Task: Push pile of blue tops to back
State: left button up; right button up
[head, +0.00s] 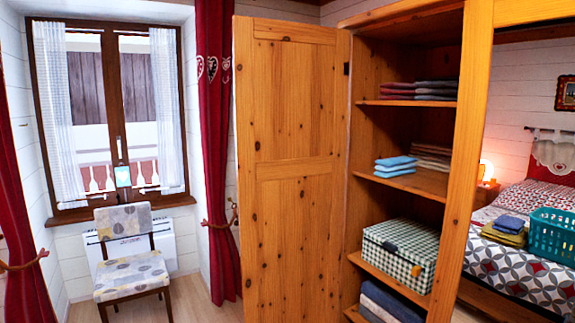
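The pile of blue tops (395,167) lies folded on the middle shelf (415,182) of the open wooden wardrobe, near the shelf's front left. A pile of brown and beige folded clothes (432,157) lies on the same shelf, to the right of and behind the blue pile. Neither of my grippers shows in the head view.
The wardrobe door (292,160) stands open to the left of the shelves. Red and grey folded clothes (420,90) lie on the shelf above. A green checked box (400,254) fills the shelf below. A patterned chair (130,260) stands by the window. A teal basket (553,235) sits on the bed.

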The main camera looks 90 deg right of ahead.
aim_at(388, 168)
jog(key=i+z, duration=0.1)
jog(key=z, duration=3.4)
